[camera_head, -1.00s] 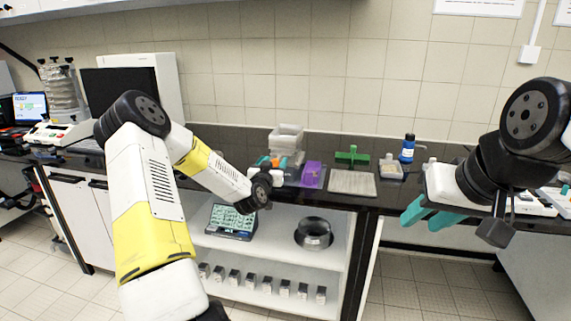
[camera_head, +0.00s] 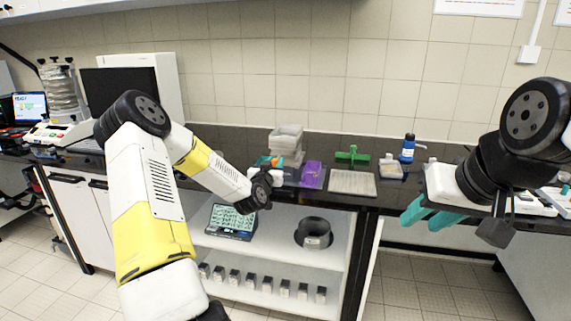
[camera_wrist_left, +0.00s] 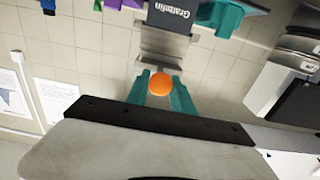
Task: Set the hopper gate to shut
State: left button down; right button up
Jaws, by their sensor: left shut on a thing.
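The hopper, a translucent grey box (camera_head: 286,137), stands on the dark bench behind my left gripper. My left gripper (camera_head: 268,161) is beside its lower front, partly hidden by its own wrist. In the left wrist view, the teal fingers of my left gripper (camera_wrist_left: 160,90) are shut on a round orange knob (camera_wrist_left: 159,84). A grey metal piece (camera_wrist_left: 165,45) lies just beyond the knob, below a dark label reading roughly "Graftolin". I cannot tell the gate's position. My right gripper (camera_head: 428,217) is open and empty at the right, in front of the bench edge.
A purple holder (camera_head: 312,175), a green stand (camera_head: 352,155), a pale tray (camera_head: 352,183) and a blue bottle (camera_head: 408,148) stand right of the hopper. A monitor (camera_head: 121,92) and a sieve stack (camera_head: 62,88) are at left. Open shelves (camera_head: 275,255) lie below the bench.

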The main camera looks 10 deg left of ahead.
aim_at(279, 156)
dwell(0.7)
pick_arm(q)
jog(key=w, duration=0.5)
jog(key=shift+w+d, duration=0.1)
jog(key=shift+w, duration=0.05)
jog(key=shift+r, duration=0.1)
jog(key=c, duration=1.1)
grip_release()
jog(key=shift+w, duration=0.15)
jog(key=s, duration=0.8)
